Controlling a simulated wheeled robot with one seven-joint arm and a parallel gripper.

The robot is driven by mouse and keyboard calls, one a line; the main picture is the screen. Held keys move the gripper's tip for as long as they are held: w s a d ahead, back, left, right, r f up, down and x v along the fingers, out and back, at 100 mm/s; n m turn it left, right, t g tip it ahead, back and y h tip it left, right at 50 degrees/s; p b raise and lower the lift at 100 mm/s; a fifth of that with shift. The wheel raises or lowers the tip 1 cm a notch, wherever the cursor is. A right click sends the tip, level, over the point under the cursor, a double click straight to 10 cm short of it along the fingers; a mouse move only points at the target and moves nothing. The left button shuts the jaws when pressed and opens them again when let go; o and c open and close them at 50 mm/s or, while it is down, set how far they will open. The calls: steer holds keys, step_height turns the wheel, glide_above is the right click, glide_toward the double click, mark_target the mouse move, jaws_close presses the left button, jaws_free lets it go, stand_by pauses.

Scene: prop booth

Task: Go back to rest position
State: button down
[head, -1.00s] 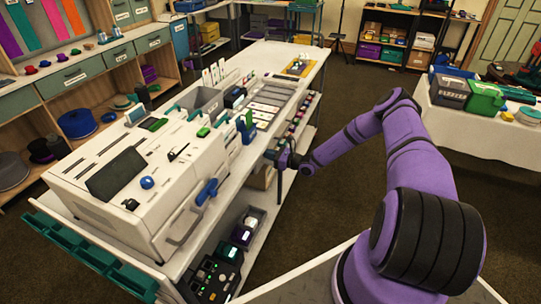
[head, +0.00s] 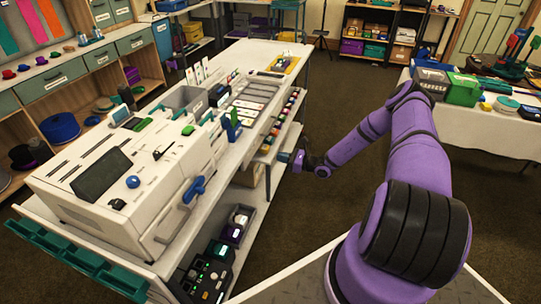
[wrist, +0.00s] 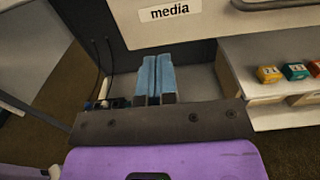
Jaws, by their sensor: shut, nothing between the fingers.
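My gripper (head: 285,157) is at the end of my purple arm, beside the right-hand edge of the long white bench (head: 262,140) in the head view. In the wrist view, its two blue fingers (wrist: 154,78) lie side by side, shut with nothing between them. They point toward a grey recess below a panel labelled "media" (wrist: 170,12). I cannot tell whether the fingertips touch anything there.
A large white machine (head: 125,175) with a blue handle stands on the bench. A right-hand table (head: 470,125) carries a green box (head: 463,90). Small coloured blocks (wrist: 268,74) sit on a shelf to the right in the wrist view. Open carpet (head: 345,110) lies between bench and table.

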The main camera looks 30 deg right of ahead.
steer(key=s+a+r+n+g+h, duration=0.1)
steer(key=s+a+r+n+g, duration=0.4)
steer(key=r, duration=0.8)
steer(key=s+a+r+n+g+h, duration=0.2)
steer(key=a+r+n+g, duration=0.2)
steer(key=r+n, duration=0.6)
steer(key=s+a+r+n+g+h, duration=0.1)
steer(key=s+a+r+n+g, duration=0.3)
steer(key=r, duration=1.1)
steer(key=s+a+r+n+t+h, duration=0.1)
steer(key=s+a+r+n+h, duration=0.15)
steer(key=s+r, duration=0.4)
steer(key=s+a+r+n+h, duration=0.2)
steer(key=s+r+n+h, duration=0.1)
steer(key=s+r, duration=0.35)
steer(key=s+d+r+n+t+h, duration=0.1)
steer(key=s+r, duration=0.4)
steer(key=s, duration=0.9)
steer(key=n+t+h, duration=0.1)
steer(key=n+t, duration=0.1)
steer(key=shift+s+d+t, duration=0.2)
steer(key=shift+s+t, duration=0.1)
steer(key=shift+s, duration=0.1)
